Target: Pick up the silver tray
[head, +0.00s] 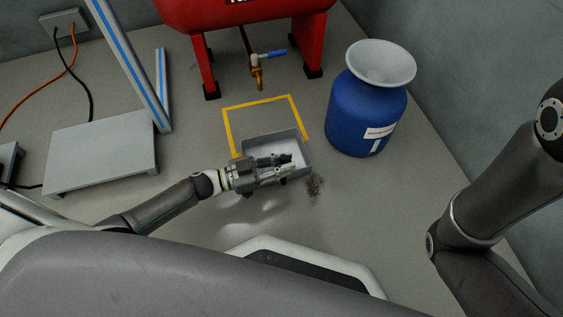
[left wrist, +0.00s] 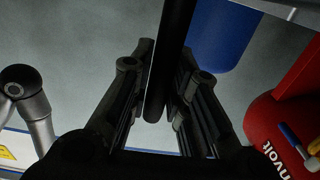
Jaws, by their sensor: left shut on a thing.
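The silver tray (head: 273,135) is a shallow grey rectangular pan below the red tank, at the front part of a yellow floor outline. My left gripper (head: 288,161) reaches in from the left over the tray's near side and is shut on its near wall. In the left wrist view, a dark edge runs between the two fingers (left wrist: 160,95), and the fingers press against it from both sides. The gripper hides part of the tray's near wall. I cannot tell whether the tray touches the floor. My right gripper is out of view; only the right arm shows.
A blue drum with a funnel (head: 368,110) stands to the right. The red tank (head: 240,12) stands on legs behind, with a valve (head: 260,65) above the yellow outline (head: 228,125). Dark debris (head: 315,185) lies near the tray. A grey platform (head: 100,155) is at left.

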